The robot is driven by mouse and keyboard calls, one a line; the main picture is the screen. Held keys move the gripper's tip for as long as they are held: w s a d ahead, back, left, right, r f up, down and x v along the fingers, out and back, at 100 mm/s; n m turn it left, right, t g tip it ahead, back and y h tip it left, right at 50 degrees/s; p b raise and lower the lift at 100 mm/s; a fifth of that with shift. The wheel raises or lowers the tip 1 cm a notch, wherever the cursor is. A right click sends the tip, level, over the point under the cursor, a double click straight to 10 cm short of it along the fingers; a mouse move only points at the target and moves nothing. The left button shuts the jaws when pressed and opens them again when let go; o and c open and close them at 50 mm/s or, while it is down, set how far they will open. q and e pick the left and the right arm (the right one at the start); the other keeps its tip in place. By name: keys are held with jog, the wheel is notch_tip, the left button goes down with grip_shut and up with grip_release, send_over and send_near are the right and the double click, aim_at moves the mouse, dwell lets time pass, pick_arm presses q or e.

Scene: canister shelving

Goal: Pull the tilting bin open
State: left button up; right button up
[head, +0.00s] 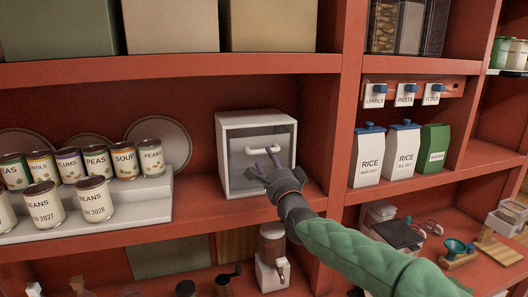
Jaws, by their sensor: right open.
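The tilting bin (246,136) is a light grey box on the middle shelf, right of the canned goods. Its front panel carries a white bar handle near the top. My right gripper (265,161) is in front of the bin, its open fingers over the front panel, just below the handle. The picture does not show clearly whether the fingers touch the handle. The gripper hides the lower right part of the front. My left gripper is not in view.
A stepped white riser with several labelled cans (92,198) stands to the left. A red upright (345,110) separates the bin from rice bags (368,155) at right. A shelf board (180,67) runs above, and a white dispenser (272,258) stands below.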

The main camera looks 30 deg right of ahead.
aim_at(256, 156)
jog(key=shift+p+x, duration=0.5)
jog(key=shift+x, duration=2.1)
grip_shut()
